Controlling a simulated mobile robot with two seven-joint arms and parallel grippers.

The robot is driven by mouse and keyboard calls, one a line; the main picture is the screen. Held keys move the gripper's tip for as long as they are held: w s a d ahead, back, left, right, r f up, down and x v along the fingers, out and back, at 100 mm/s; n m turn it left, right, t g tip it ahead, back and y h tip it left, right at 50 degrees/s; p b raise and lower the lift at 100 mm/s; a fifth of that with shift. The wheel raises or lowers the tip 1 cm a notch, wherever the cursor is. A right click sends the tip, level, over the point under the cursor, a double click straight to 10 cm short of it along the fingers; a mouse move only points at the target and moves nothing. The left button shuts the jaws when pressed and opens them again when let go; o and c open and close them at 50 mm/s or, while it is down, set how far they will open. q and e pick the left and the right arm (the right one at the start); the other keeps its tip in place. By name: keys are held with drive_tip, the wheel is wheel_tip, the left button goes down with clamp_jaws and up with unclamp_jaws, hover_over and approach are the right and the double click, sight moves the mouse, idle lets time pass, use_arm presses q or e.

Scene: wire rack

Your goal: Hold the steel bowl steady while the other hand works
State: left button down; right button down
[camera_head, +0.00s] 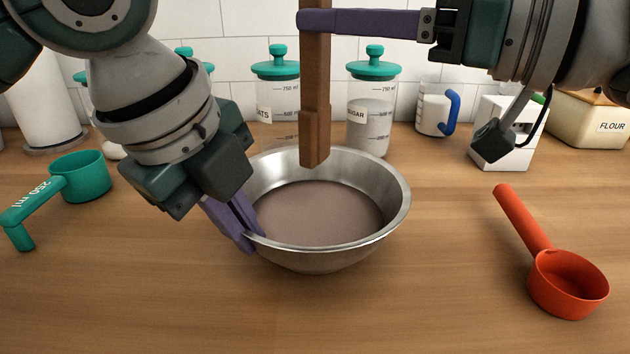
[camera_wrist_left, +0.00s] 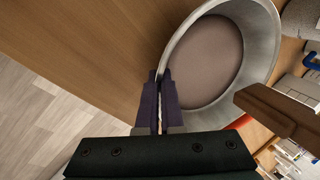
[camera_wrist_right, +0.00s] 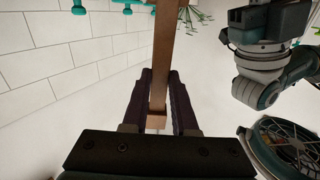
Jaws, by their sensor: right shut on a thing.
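The steel bowl (camera_head: 393,215) stands upright on the wooden counter, with a smooth grey-brown mixture (camera_head: 320,212) inside. My left gripper (camera_head: 248,235) is at the bowl's left front rim, its purple fingers on either side of the wall. In the left wrist view the fingers (camera_wrist_left: 160,78) are close together with the rim (camera_wrist_left: 172,62) between their tips. My right gripper (camera_head: 315,20) is shut on an upright wooden bar (camera_head: 315,105), whose lower end hangs above the bowl, clear of the mixture. The right wrist view shows the bar (camera_wrist_right: 162,70) between its fingers (camera_wrist_right: 160,95).
A green measuring cup (camera_head: 80,178) lies at the left, and a red scoop (camera_head: 567,282) at the right front.

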wheel_tip(320, 180, up, 4)
idle(0.6)
use_arm(q)
drive_tip(key=c, duration=1)
unclamp_jaws()
drive_tip(key=v, duration=1.2)
drive_tip(key=shift+d, duration=0.1)
